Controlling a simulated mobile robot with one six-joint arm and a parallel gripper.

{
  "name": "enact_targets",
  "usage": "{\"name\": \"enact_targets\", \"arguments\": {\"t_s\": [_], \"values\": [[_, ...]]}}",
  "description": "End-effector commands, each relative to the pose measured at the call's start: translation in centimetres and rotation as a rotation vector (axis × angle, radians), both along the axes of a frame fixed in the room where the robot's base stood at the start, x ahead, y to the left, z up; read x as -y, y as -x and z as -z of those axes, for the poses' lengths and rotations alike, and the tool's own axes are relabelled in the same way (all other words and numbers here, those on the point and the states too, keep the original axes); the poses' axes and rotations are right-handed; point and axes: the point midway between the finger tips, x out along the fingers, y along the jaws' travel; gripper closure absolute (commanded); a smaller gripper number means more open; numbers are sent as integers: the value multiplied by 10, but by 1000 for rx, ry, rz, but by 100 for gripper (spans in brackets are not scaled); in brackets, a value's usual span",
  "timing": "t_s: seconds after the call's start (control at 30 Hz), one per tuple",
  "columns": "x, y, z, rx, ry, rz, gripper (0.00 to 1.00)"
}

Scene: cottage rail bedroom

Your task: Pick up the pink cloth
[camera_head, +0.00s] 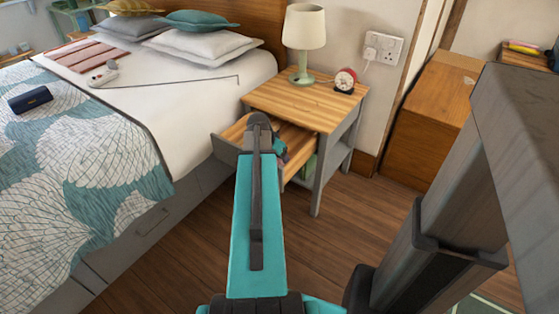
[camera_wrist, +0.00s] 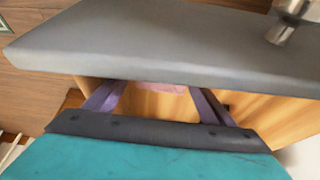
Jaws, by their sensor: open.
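The pink cloth (camera_wrist: 160,87) shows as a small strip inside the open wooden drawer (camera_wrist: 160,105) in the wrist view. Most of it is hidden behind the grey drawer panel (camera_wrist: 170,45). My gripper (camera_wrist: 157,92) is open, with one purple finger on each side of the visible cloth. The fingertips reach the panel's edge in the picture, and I cannot tell whether they touch the cloth. In the head view my teal arm covers much of the drawer (camera_head: 236,130), and I cannot make out the cloth.
The drawer belongs to a nightstand (camera_head: 310,102) that bears a lamp (camera_head: 304,40) and a red alarm clock (camera_head: 345,80). The bed (camera_head: 110,140) stands close on the left. A wooden cabinet (camera_head: 428,115) is at the right. Open floor (camera_head: 345,240) lies in front.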

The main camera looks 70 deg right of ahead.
Motion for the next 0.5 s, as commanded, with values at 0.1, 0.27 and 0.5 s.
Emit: {"name": "enact_targets", "arguments": {"t_s": [0.1,0.27,0.5], "values": [[0,0,0,0,0,0,29],[0,0,0,0,0,0,55],[0,0,0,0,0,0,55]]}}
